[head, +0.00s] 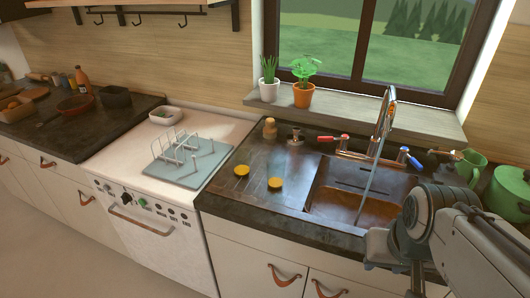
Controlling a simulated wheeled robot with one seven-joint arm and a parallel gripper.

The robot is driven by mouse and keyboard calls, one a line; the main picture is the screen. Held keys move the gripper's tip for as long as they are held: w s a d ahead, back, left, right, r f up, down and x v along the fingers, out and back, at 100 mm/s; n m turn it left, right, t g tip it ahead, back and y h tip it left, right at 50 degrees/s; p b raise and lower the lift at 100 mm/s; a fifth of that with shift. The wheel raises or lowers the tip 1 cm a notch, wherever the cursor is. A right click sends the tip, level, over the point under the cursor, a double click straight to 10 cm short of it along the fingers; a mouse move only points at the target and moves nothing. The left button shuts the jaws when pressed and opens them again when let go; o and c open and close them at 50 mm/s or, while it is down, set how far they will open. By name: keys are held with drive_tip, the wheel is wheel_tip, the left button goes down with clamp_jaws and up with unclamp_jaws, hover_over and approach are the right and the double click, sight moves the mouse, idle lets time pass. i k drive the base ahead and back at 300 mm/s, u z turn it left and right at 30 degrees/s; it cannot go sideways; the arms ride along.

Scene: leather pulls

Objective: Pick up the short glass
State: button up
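I cannot clearly make out a short glass in the head view. A small amber, jar-like object (269,128) stands upright at the back of the dark counter, left of the sink; it is too small to tell whether it is glass. My arm comes in from the lower right, over the counter's front edge near the sink. Its end, with my gripper (414,279), is near the bottom edge of the view. The fingers cannot be made out, so I cannot tell whether it is open or shut, or holds anything.
The sink (319,198) has a tall faucet (384,120). Two yellow round items (275,183) lie left of it. A dish rack (187,156) and white bowl (166,115) stand further left. A green mug (470,165) and green pot (508,194) are right. Potted plants (303,94) line the windowsill.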

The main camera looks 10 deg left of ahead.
sight(241, 158)
drive_tip(key=z, duration=3.2)
drive_tip(key=k, duration=1.8)
drive_tip(key=u, duration=2.4)
drive_tip(key=i, duration=0.35)
drive_tip(key=z, duration=0.1)
